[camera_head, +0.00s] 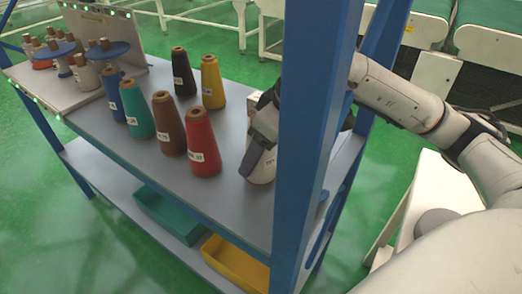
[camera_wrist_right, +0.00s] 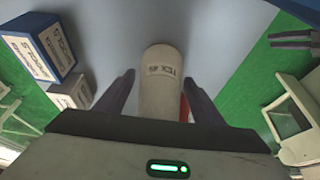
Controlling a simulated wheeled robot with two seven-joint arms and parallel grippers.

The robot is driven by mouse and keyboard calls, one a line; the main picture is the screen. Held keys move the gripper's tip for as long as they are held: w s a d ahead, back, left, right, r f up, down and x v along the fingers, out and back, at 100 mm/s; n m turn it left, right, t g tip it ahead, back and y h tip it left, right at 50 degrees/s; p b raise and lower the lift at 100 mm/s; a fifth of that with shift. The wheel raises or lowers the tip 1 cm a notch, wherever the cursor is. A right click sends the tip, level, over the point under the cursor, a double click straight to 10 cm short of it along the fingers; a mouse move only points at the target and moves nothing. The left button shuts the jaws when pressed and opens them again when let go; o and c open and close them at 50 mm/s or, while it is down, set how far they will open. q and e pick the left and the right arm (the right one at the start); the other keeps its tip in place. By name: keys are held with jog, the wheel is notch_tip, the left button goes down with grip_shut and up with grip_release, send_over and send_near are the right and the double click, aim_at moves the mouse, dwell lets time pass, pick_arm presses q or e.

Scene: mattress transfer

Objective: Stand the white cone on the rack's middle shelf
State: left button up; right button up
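The white cone (camera_wrist_right: 160,88) with a dark printed label lies between the two fingers of my right gripper (camera_wrist_right: 158,82) in the right wrist view. The fingers are apart, with narrow gaps beside the cone. In the head view my right gripper (camera_head: 262,146) reaches behind the blue post to the white cone (camera_head: 262,170), which is at the rack's shelf (camera_head: 225,220), right of the red cone (camera_head: 201,145). The gripper and post hide part of the cone; whether its base touches the shelf is unclear. My left gripper is not in view.
Brown (camera_head: 168,125), teal (camera_head: 137,110), blue (camera_head: 114,95), black (camera_head: 183,73) and yellow (camera_head: 212,82) cones stand on the same shelf. A blue post (camera_head: 310,140) stands in front of my right arm. Teal (camera_head: 168,215) and yellow (camera_head: 235,264) bins sit below.

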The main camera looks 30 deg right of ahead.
jog(key=shift+r, duration=0.4)
jog(key=v, duration=1.1)
jog(key=shift+s+r+p, duration=0.25)
jog(key=shift+p, duration=0.2)
jog(key=shift+o, duration=0.5)
jog(key=shift+d, duration=0.1)
